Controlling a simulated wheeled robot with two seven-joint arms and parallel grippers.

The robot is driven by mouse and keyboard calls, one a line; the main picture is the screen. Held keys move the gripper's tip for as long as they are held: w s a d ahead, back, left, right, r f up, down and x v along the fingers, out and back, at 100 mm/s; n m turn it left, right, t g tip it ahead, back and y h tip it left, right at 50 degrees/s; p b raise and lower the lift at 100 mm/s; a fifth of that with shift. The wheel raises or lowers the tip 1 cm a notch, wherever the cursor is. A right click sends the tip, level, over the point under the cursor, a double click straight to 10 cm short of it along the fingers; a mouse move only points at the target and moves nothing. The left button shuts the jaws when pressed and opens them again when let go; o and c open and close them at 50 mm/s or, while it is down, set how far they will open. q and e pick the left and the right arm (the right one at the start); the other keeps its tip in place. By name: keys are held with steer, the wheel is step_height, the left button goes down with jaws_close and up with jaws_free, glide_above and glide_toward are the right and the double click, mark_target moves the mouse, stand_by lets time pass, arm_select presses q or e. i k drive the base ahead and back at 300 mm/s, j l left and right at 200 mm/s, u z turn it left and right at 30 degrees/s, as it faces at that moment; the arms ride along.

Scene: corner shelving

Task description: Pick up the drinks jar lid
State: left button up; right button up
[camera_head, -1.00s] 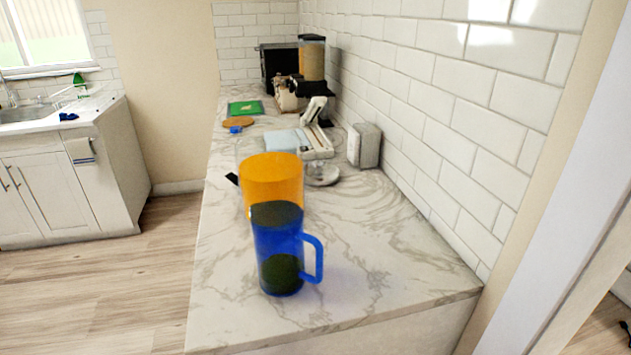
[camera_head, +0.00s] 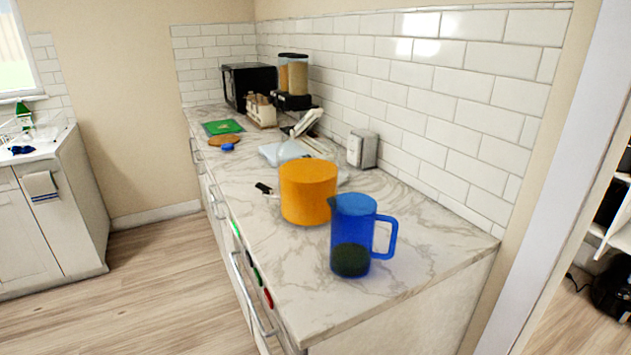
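A blue see-through jug (camera_head: 352,222) with a handle and dark contents stands upright near the front end of the marble counter. An orange cylindrical pot (camera_head: 307,192) stands just behind and left of it. I cannot single out the drinks jar lid with certainty. A clear round piece partly shows behind the pot and is too hidden to name. A small blue item (camera_head: 228,147) lies by a round brown board (camera_head: 224,140) farther back. Neither of my grippers is in view.
The marble counter (camera_head: 300,290) is bare at its front end. A kitchen scale (camera_head: 272,154), a metal napkin holder (camera_head: 362,149), cereal dispensers (camera_head: 291,78), a microwave (camera_head: 247,85) and a green board (camera_head: 222,127) stand farther back. Wooden floor (camera_head: 165,290) is clear at left.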

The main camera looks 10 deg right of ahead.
mark_target(309, 158)
steer(key=i+j+z, duration=0.1)
steer(key=j, duration=0.35)
steer(key=i+j+z, duration=0.1)
steer(key=j, duration=0.35)
steer(key=i+j+z, duration=0.1)
steer(key=j, duration=0.35)
steer(key=i+j+z, duration=0.1)
steer(key=j, duration=0.4)
steer(key=i+j+z, duration=0.15)
steer(key=i+j, duration=0.35)
steer(key=i+j+z, duration=0.1)
steer(key=i+j, duration=0.35)
steer(key=j, duration=0.15)
steer(key=i+j+z, duration=0.15)
steer(key=i+j, duration=0.3)
steer(key=j, duration=0.15)
